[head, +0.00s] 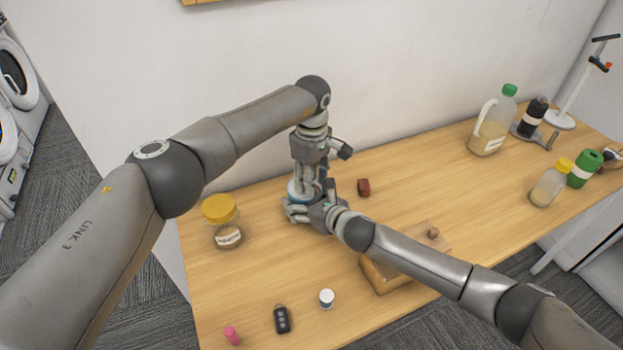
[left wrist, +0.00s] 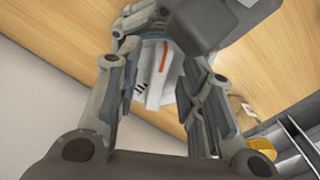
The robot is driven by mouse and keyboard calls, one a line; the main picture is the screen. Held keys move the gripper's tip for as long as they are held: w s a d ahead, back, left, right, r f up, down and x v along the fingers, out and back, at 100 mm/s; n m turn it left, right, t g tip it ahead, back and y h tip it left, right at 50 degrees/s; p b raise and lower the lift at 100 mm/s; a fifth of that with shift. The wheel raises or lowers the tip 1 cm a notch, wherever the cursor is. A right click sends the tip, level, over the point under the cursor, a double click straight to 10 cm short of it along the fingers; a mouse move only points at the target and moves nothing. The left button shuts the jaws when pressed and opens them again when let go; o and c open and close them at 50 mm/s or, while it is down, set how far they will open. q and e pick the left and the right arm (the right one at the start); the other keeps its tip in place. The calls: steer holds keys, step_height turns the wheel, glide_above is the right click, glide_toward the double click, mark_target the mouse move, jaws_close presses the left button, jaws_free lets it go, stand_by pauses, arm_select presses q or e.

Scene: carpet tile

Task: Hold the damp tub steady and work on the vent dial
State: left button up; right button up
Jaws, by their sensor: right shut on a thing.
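The damp tub (head: 294,190) is a white and blue tub, mostly hidden by my grippers in the head view. My right gripper (head: 308,210) is shut on its side, low near the table. My left gripper (head: 309,182) points down over the tub from above. In the left wrist view, a white part with an orange stripe, seemingly the vent dial (left wrist: 153,75), lies between the fingers of my left gripper (left wrist: 155,85). These fingers are apart, one on each side of it; I cannot tell whether they touch it.
A yellow-lidded jar (head: 222,225) stands left of the tub. A red-brown block (head: 364,187) lies to its right. A wooden box (head: 380,280) sits under my right arm. A white-capped item (head: 326,298), key fob (head: 282,319) and pink item (head: 232,336) lie in front. Bottles stand far right.

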arm_select(q)
step_height(320, 180, up, 12)
steer(key=shift+f, duration=0.15)
stand_by(0.4)
arm_select(e)
steer(key=o, duration=1.2)
steer(key=shift+c, duration=0.2)
